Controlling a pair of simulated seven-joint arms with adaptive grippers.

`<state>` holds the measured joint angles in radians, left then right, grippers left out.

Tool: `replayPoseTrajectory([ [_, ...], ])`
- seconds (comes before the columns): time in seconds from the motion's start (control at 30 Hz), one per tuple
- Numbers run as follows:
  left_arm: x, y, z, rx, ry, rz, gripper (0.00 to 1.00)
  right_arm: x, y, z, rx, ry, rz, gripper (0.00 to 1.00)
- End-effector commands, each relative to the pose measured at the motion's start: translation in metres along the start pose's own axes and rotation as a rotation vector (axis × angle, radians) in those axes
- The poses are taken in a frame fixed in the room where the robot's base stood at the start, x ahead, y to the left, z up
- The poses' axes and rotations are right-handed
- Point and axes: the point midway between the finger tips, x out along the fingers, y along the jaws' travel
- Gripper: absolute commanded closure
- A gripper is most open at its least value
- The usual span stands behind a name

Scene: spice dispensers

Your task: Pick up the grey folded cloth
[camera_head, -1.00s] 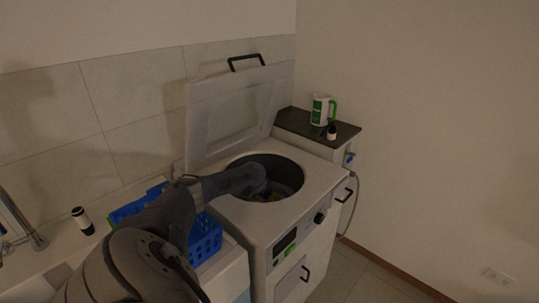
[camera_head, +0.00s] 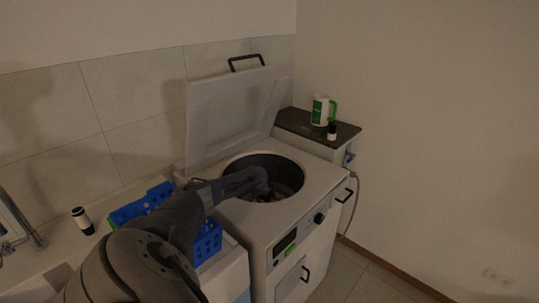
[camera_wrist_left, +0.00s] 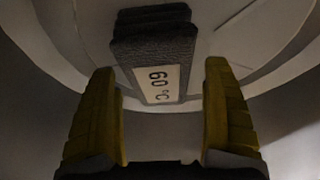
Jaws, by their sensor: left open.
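The grey folded cloth (camera_wrist_left: 153,45) shows in the left wrist view as a dark, thick, layered bundle with a pale "60°C" label on its near face. It lies inside the pale round drum of the top-loading machine (camera_head: 294,232). My left gripper (camera_wrist_left: 161,68) is open, its two yellowish fingers on either side of the cloth's label end, with visible gaps. In the head view my left gripper (camera_head: 262,193) reaches down into the drum opening, and I cannot make out the cloth there. My right gripper is not in view.
The machine's lid (camera_head: 232,115) stands open behind the drum. A blue basket (camera_head: 208,240) is left of the machine, partly behind my left arm. A green-and-white jug (camera_head: 320,110) and a small dark bottle (camera_head: 332,131) stand on the dark side top (camera_head: 298,121).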

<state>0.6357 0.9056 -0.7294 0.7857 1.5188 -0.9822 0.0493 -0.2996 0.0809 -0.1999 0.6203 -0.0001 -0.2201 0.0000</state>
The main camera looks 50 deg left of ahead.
Motion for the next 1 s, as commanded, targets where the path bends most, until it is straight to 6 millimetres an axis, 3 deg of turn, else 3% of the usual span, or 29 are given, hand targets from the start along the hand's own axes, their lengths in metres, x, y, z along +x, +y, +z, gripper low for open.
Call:
replayPoseTrajectory([
  [0.6, 0.0036, -0.0001, 0.0018, 0.000, -0.001, 0.000, 0.17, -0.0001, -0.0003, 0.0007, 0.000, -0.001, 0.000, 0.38],
  [1.0, 0.0035, -0.0001, 0.0017, 0.000, 0.000, 0.000, 0.64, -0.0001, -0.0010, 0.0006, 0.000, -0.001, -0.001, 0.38],
])
